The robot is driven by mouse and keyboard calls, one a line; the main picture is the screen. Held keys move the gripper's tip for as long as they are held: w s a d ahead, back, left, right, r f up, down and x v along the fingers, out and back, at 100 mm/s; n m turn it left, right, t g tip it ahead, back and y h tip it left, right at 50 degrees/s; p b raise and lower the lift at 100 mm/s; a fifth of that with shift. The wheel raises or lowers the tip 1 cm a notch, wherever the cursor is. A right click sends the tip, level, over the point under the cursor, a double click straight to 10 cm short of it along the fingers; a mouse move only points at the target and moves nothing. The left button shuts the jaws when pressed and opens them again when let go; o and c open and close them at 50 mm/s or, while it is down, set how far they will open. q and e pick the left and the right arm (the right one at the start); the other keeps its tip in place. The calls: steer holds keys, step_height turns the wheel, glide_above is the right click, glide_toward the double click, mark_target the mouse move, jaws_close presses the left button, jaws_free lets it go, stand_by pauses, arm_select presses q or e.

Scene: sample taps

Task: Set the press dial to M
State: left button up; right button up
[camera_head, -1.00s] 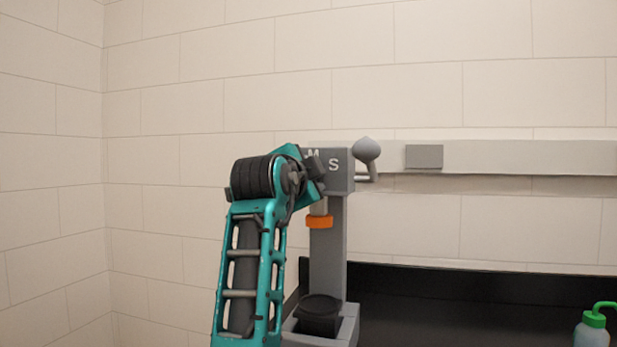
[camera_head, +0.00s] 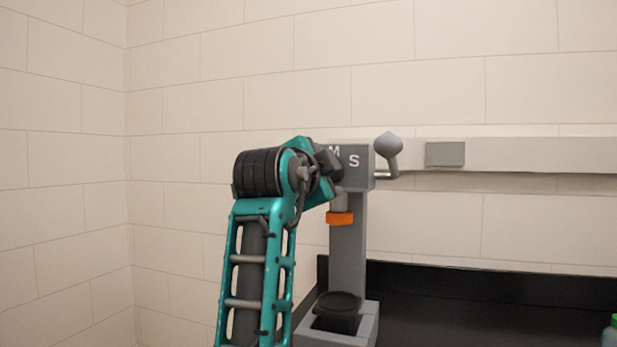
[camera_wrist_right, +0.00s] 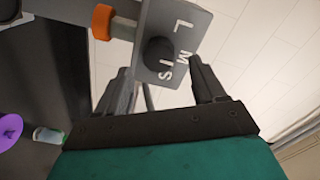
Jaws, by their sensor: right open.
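The grey press (camera_head: 347,240) stands near the wall in the head view, with letters M and S showing on its head. In the right wrist view its dial (camera_wrist_right: 159,51) is a dark round knob on the grey face, with L, M and S around it. A short white mark sits at the knob's lower right, on the side between M and S; its exact setting is hard to tell. My right gripper (camera_wrist_right: 160,66) is open and empty, its fingertips apart and facing the dial face from below in that view. In the head view my teal arm hides the dial. My left gripper is not in view.
The press has an orange collar (camera_head: 341,218), a dark round plate (camera_head: 338,305) and a ball-ended lever (camera_head: 388,147) at its right. A dark counter (camera_head: 480,305) extends right. A bottle (camera_head: 610,335) stands at the right edge. A purple object (camera_wrist_right: 10,132) shows in the wrist view.

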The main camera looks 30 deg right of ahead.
steer(key=v, duration=0.9)
steer(key=shift+b, duration=0.4)
